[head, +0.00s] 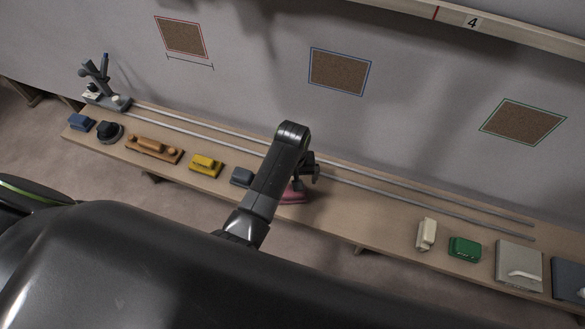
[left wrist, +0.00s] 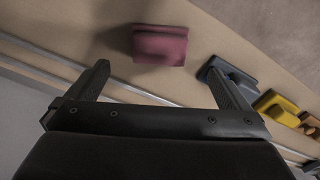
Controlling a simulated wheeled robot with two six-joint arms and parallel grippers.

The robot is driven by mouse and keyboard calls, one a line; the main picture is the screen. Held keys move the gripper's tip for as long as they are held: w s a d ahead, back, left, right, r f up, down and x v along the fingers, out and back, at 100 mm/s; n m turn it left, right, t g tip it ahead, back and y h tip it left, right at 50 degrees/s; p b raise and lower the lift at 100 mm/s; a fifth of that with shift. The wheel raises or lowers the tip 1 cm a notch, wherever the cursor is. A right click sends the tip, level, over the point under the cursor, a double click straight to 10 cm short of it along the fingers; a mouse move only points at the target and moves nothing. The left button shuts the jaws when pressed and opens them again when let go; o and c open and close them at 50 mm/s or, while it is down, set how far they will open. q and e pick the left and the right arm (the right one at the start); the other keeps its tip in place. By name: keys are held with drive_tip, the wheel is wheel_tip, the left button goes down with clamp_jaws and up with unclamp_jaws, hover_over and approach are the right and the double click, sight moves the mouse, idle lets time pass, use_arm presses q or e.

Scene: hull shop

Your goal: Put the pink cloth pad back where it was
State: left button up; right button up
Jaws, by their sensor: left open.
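The pink cloth pad (head: 294,194) lies on the long wooden bench, partly hidden by my arm in the head view. In the left wrist view the pad (left wrist: 160,46) is a dark pink block on the wood, beyond the fingertips and between their lines. My left gripper (head: 306,172) is over the bench by the pad in the head view. In the left wrist view the left gripper (left wrist: 158,78) has its two fingers spread wide with nothing between them. The pad looks apart from both fingers. My right gripper does not show.
A dark blue-grey block (head: 242,177) and a yellow block (head: 206,165) sit left of the pad. Two metal rails (head: 400,192) run along the bench's back. A cream block (head: 427,234) and a green block (head: 464,249) stand further right. Bare bench (head: 365,218) lies between.

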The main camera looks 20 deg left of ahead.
sight(290, 191)
use_arm(q)
drive_tip(key=shift+r, duration=2.1)
drive_tip(key=s+a+m+t, duration=0.1)
drive_tip(key=s+a+t, duration=0.1)
drive_tip(key=s+a, duration=1)
drive_tip(key=s+a+r+m+t+y, duration=0.1)
drive_tip(key=s+a+r, duration=0.1)
drive_tip(key=s+r, duration=0.3)
drive_tip(key=s+a+r+m+t+y, duration=0.1)
drive_tip(key=s+a+r+m, duration=0.15)
drive_tip(key=s, duration=0.35)
wheel_tip(290, 191, down, 26)
drive_tip(key=s+a+g, duration=0.1)
drive_tip(key=a+g, duration=0.1)
drive_tip(key=s+d+f+h, duration=0.1)
drive_tip(key=s+f, duration=1.3)
drive_tip(key=shift+s+d+f+n+g, duration=0.2)
drive_tip(key=shift+s+d+n+g, duration=0.1)
drive_tip(key=shift+n+g, duration=0.15)
